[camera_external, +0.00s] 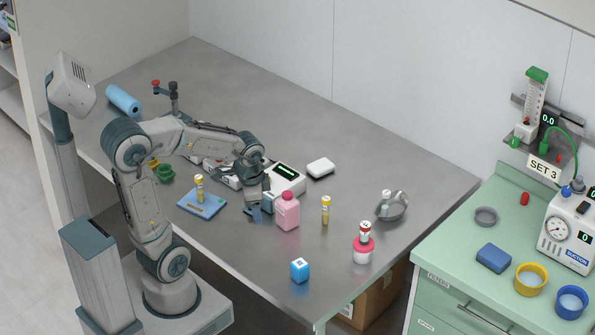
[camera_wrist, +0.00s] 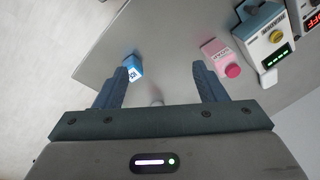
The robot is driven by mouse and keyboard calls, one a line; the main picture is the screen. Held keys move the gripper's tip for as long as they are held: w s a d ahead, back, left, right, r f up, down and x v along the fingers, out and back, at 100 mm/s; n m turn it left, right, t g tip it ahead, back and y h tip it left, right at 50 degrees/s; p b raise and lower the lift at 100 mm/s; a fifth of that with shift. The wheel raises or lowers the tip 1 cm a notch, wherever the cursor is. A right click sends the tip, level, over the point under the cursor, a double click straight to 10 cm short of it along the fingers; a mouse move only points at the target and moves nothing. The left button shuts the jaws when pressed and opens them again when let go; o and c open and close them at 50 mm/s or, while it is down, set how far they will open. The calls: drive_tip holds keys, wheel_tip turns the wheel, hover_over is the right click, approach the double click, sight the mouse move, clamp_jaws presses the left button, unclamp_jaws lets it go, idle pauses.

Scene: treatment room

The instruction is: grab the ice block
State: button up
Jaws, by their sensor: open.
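A small blue cube (camera_external: 300,270) with a white mark on top sits near the front edge of the grey table; it is the likeliest ice block, though its label is too small to read. It also shows in the wrist view (camera_wrist: 134,64), just beyond the left fingertip. My gripper (camera_external: 256,212) is above the table, behind and left of the cube, beside a pink bottle (camera_external: 287,211). In the wrist view my gripper (camera_wrist: 160,70) has its two fingers wide apart with nothing between them.
A white device (camera_external: 286,178) is behind the bottle. The table around the cube is clear.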

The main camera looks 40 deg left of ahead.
sight(300, 263)
drive_tip(key=w+d+f+m+g, duration=0.2)
drive_tip(key=w+d+f+m, duration=0.3)
drive_tip(key=d+f+m, duration=0.5)
drive_tip(key=f, duration=0.3)
drive_tip(key=f+m, duration=0.1)
drive_tip(key=f, duration=0.3)
drive_tip(key=f+m, duration=0.1)
drive_tip(key=f, duration=0.3)
drive_tip(key=shift+w+d+f+h, duration=0.2)
drive_tip(key=shift+w+d+h, duration=0.1)
drive_tip(key=shift+d+h, duration=0.1)
drive_tip(key=c, duration=1.1)
